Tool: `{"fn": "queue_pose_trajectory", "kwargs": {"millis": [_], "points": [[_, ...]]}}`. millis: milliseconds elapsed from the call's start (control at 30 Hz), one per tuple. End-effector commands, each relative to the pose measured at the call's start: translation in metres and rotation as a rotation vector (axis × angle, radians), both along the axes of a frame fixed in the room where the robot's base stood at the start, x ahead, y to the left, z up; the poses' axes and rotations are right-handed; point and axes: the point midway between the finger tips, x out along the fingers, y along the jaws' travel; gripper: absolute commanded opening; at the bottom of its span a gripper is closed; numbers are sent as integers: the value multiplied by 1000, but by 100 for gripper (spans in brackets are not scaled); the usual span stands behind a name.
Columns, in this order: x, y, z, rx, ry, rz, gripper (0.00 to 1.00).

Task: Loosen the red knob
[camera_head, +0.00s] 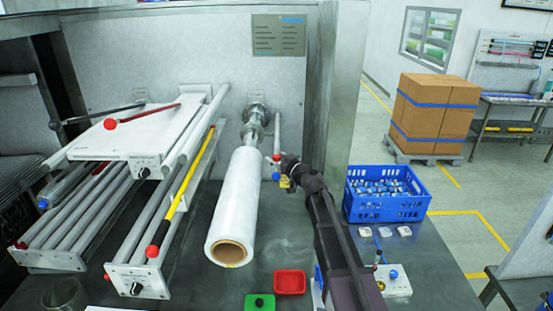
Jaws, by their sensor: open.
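A small red knob (276,158) sits on the fitting at the right of the white film roll, just above a small blue knob (276,176). My gripper (284,172) is right beside these knobs, at their right, and reaches in from the lower right. Its fingers are dark and small here, open, and I cannot tell whether they touch or surround the red knob. Other red knobs show on the red-handled lever (110,124) and at the lower end of the yellow bar (152,251).
The white film roll (236,205) stands out from the back panel, close at the gripper's left. A blue crate (386,205) of small items is at the right. A red tray (290,283) and a green block (260,303) lie in front. Grey rollers fill the left.

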Motion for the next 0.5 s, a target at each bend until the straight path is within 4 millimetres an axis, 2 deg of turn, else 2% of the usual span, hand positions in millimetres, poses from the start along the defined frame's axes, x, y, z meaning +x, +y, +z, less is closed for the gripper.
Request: {"fn": "queue_pose_trajectory", "kwargs": {"millis": [33,200,267,300,500], "points": [[0,0,0,0,0,0,73],[0,0,0,0,0,0,23],[0,0,0,0,0,0,5],[0,0,0,0,0,0,0],[1,0,0,0,0,6,0]]}}
